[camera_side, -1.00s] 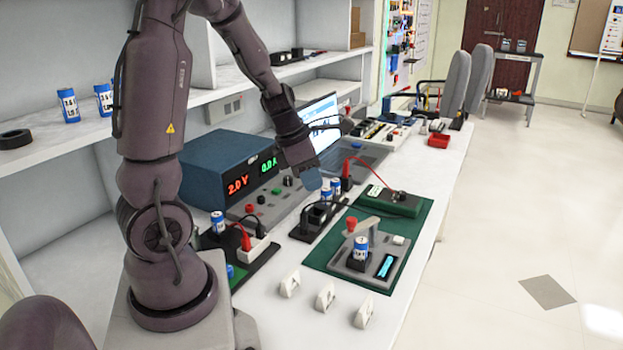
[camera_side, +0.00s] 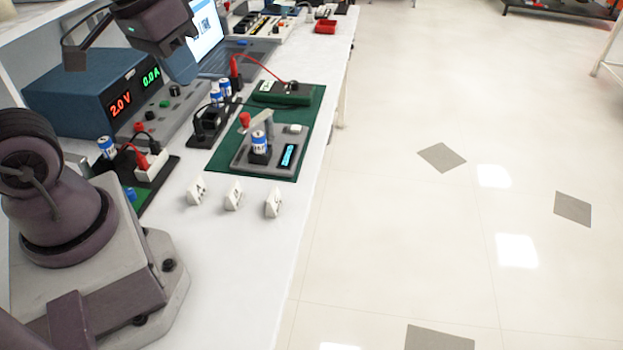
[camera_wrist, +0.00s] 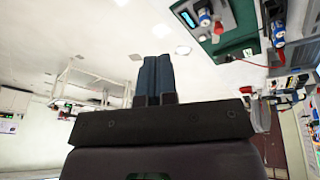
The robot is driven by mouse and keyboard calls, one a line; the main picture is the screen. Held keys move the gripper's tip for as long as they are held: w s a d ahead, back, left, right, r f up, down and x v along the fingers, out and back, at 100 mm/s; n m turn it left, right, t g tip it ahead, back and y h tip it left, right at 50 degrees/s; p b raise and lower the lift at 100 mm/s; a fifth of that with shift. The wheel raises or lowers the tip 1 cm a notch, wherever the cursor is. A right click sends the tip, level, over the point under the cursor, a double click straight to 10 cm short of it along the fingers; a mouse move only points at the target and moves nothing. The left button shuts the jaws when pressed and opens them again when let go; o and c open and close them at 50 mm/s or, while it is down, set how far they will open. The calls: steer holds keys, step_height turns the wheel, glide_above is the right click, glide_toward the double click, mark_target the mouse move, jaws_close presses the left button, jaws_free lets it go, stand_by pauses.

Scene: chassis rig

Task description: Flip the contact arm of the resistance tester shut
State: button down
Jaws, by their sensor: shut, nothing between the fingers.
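The resistance tester (camera_side: 241,156) is a grey unit on a green mat, with a lit blue display and a blue-and-white battery (camera_side: 259,143) standing in its holder. Its contact arm (camera_side: 262,125) is a pale bar with a red knob (camera_side: 244,119), raised at the back left of the battery. Its exact angle is hard to tell. The tester also shows in the wrist view (camera_wrist: 187,19), at the upper right. My gripper (camera_side: 182,68) is high at the back left, apart from the tester. In the wrist view its two blue fingers (camera_wrist: 155,75) are together and empty.
Three white lettered markers (camera_side: 233,196) stand in front of the mat. A green box (camera_side: 284,94) with a red lead is behind the tester. A black battery holder (camera_side: 208,122) is to its left. A blue power supply (camera_side: 75,95) stands at the left.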

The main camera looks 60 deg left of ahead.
steer(key=s+d+r+m+t, duration=0.2)
steer(key=d+r+m, duration=0.1)
steer(key=r, duration=0.1)
steer(key=w+a+f+n+h, duration=0.1)
steer(key=a+f+n+h, duration=0.1)
steer(key=a+f+n, duration=0.55)
steer(key=w+a+f+n+h, duration=0.15)
steer(key=a+f+n, duration=0.35)
steer(key=a+n, duration=0.55)
steer(key=w+a+f+n+h, duration=0.1)
steer(key=a+f+n+h, duration=0.1)
steer(key=a+f+n, duration=0.55)
steer(key=n+t, duration=0.1)
steer(key=n, duration=0.1)
glide_toward(242, 123)
step_height(242, 123, down, 5)
steer(key=w+d, duration=0.1)
steer(key=w, duration=0.2)
steer(key=shift+w+d, duration=0.25)
steer(key=shift+d, duration=0.1)
